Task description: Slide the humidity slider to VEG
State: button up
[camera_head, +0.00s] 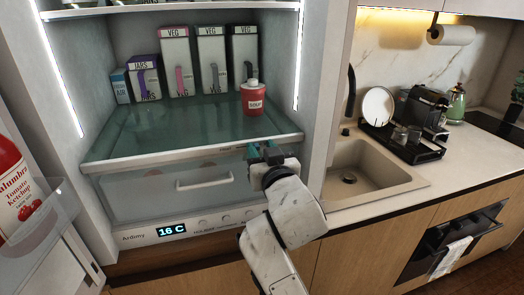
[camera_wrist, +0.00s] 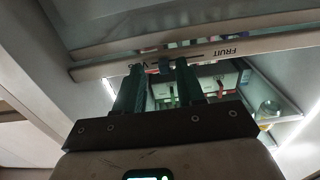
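The humidity slider track is on a light strip seen upside down in the wrist view, with a FRUIT label (camera_wrist: 233,50) at the right. A VEG label (camera_wrist: 151,64) is partly hidden near the left finger. A small dark slider knob (camera_wrist: 165,66) seems to sit between the fingertips, near the VEG end; contact cannot be told. My gripper (camera_wrist: 160,64) has two green fingers standing apart at the strip. In the head view my gripper (camera_head: 264,151) is at the right front of the fridge shelf edge, above the drawer (camera_head: 150,200), and hides the slider.
A red soup container (camera_head: 253,101) stands on the glass shelf (camera_head: 170,130) just behind my gripper. Several cartons (camera_head: 212,60) stand farther back. The fridge's right wall (camera_head: 315,60) is close beside my arm. An open door with a ketchup bottle (camera_head: 14,190) is at left.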

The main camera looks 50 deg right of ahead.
jog(key=b+v, duration=0.2)
jog(key=v, duration=0.9)
jog(key=shift+w, duration=0.15)
jog(key=s+a+f+n+g+y, duration=0.1)
jog(key=s+f+n+g+y, duration=0.15)
jog(key=f, duration=0.85)
jog(key=s+a+f+n+g+y, duration=0.1)
jog(key=a+f+g+y, duration=0.2)
jog(key=f, duration=0.8)
jog(key=s+a+f+n+g+y, duration=0.2)
jog(key=s+a+f+g+y, duration=0.2)
jog(key=s+f+g, duration=0.4)
jog(key=s+f, duration=0.5)
jog(key=f, duration=0.2)
jog(key=shift+s+a+n, duration=0.3)
jog(key=shift+a+n, duration=0.05)
